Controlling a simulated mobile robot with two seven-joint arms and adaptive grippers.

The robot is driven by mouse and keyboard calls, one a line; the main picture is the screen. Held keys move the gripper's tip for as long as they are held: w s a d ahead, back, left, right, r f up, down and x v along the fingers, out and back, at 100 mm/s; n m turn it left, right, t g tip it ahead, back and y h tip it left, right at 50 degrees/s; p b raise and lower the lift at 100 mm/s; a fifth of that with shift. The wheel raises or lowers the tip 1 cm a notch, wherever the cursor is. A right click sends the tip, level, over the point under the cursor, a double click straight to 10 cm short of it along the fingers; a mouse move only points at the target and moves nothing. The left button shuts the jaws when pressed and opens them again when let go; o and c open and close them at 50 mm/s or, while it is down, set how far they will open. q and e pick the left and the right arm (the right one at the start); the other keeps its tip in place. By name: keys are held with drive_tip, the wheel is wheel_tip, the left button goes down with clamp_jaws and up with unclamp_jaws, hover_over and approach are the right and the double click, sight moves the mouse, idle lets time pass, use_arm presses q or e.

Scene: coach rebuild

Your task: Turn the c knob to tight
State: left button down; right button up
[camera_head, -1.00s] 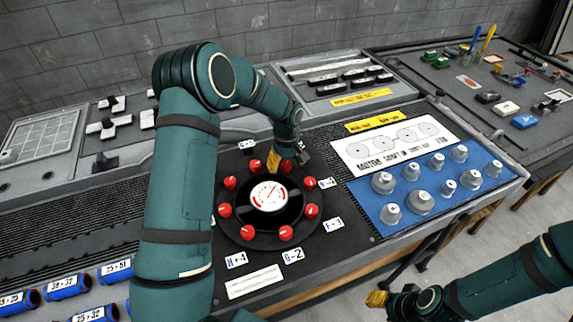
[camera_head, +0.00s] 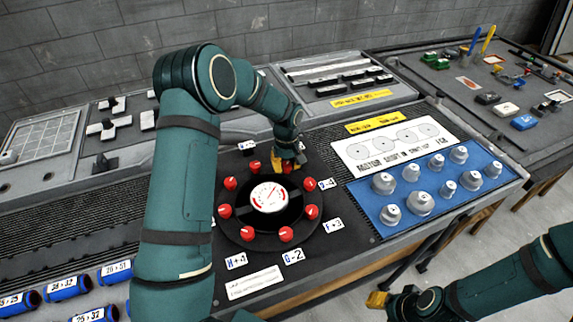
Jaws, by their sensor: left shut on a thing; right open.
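A round black dial plate (camera_head: 232,228) carries a ring of red knobs around a white gauge (camera_head: 269,197). My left gripper (camera_head: 287,165) comes down from behind onto the back right red knob (camera_head: 287,168) and is shut on it, hiding most of it. The label of this knob is hidden, so I cannot read whether it is the c knob. Another red knob (camera_head: 255,167) sits just to its left, and one (camera_head: 309,184) to its right. My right gripper (camera_head: 378,299) is open and empty, low over the floor in front of the bench.
White tags (camera_head: 293,256) stand around the dial. A blue board (camera_head: 440,210) with several grey knobs lies to the right. Blue cylinders (camera_head: 68,287) lie at the front left. A second bench (camera_head: 480,130) holds small tools. Open floor is at the lower right.

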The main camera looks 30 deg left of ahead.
use_arm(q)
drive_tip(key=m, duration=0.8)
drive_tip(key=shift+m, duration=0.4)
drive_tip(key=m+p, duration=0.1)
drive_tip(key=m, duration=0.3)
drive_tip(key=shift+m, duration=2)
drive_tip(key=c, duration=0.6)
unclamp_jaws()
drive_tip(key=shift+f, duration=0.1)
